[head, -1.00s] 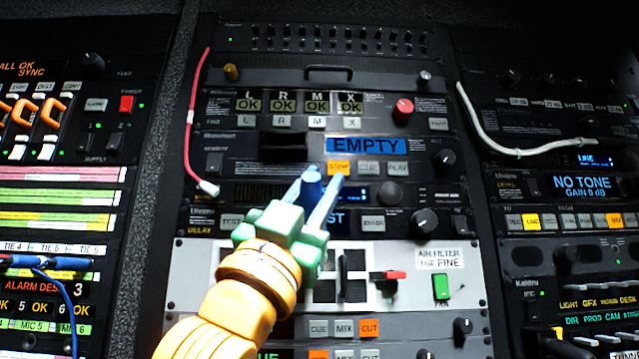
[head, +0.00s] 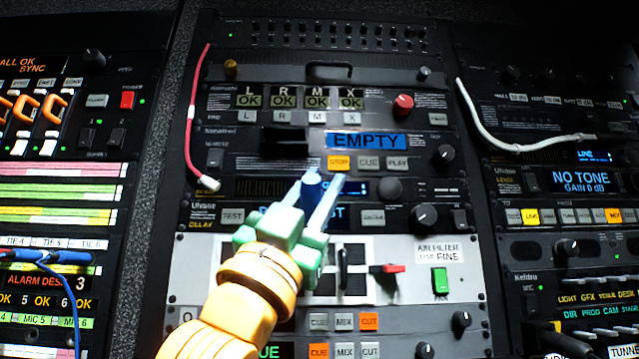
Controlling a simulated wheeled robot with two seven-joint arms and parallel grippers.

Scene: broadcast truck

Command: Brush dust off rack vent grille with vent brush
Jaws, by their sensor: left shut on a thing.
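My left gripper (head: 318,190) reaches up from the bottom, in front of the middle rack. Its pale fingers are shut on a blue cylindrical piece (head: 311,192), which looks like the handle of the vent brush. No bristles can be made out. A light panel (head: 212,262) with dark openings and an "AIR FILTER" label lies behind and below the gripper. It may be the vent grille, and my gripper and arm cover its left part. Dust cannot be made out. Whether the blue piece touches the rack cannot be told. My right gripper is not in view.
A red cable (head: 190,125) hangs left of the gripper and a white cable (head: 490,135) hangs at the right. A red lever (head: 388,268) and a green switch (head: 439,280) sit on the light panel. Knobs and buttons cover the surrounding racks.

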